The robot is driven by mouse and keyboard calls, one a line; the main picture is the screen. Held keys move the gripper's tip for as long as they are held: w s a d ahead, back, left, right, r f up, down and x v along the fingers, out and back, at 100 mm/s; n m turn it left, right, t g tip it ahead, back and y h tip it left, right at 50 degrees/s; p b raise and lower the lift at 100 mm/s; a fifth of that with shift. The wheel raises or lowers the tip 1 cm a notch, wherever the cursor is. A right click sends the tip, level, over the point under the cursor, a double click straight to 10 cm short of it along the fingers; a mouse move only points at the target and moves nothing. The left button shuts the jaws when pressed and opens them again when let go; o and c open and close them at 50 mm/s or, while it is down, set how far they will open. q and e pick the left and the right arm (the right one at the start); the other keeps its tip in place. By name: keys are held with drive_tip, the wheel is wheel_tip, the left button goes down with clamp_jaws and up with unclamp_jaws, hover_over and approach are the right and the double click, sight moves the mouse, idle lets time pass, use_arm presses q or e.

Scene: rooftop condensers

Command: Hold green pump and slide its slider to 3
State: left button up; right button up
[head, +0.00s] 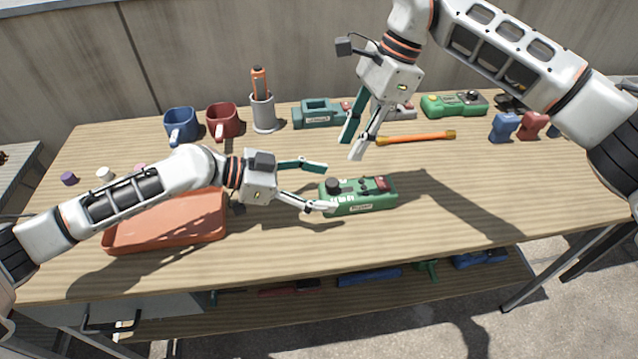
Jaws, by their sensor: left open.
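The green pump (372,203) is a low green box with a white front label, a black knob, dark parts on top and a red part at its right end. It lies near the middle of the wooden table. My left gripper (328,188) is open at the pump's left end, one finger toward its far side and the other at its near left corner. I cannot tell whether they touch. The slider's setting is too small to read. My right gripper (350,149) is open and empty, pointing down above and behind the pump.
An orange tray (168,240) lies at the left. Blue (181,125) and red (222,122) mugs, a grey cup (264,114), a teal device (318,114), another green device (454,105) and an orange stick (415,138) stand or lie behind. The table right of the pump is clear.

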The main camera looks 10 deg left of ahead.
sight(344, 190)
use_arm(q)
drive_tip(key=x, duration=0.7)
drive_tip(key=shift+d+f, duration=0.1)
drive_tip(key=shift+d, duration=0.2)
